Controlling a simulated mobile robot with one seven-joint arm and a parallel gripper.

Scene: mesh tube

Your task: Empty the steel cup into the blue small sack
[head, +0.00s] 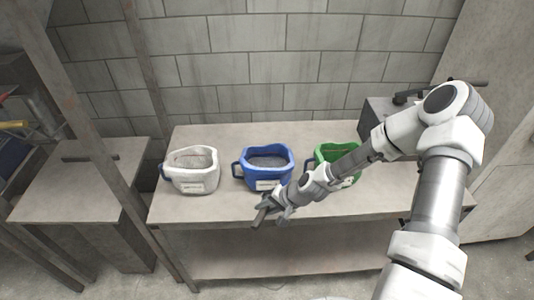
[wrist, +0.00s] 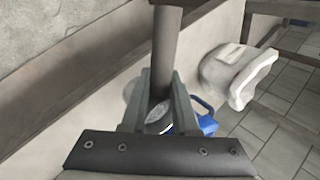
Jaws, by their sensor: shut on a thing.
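My gripper (head: 268,207) is in front of and below the blue small sack, near the table's front edge. The blue small sack (head: 247,182) stands open on the table, with grey matter inside. Part of it shows behind the right finger in the wrist view (wrist: 206,124).
A white sack (head: 195,184) stands left of the blue one, and a green sack (head: 322,158) stands right, partly behind my arm. The table (head: 225,139) has bare room behind the sacks. A dark grey box (head: 378,112) is at the back right.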

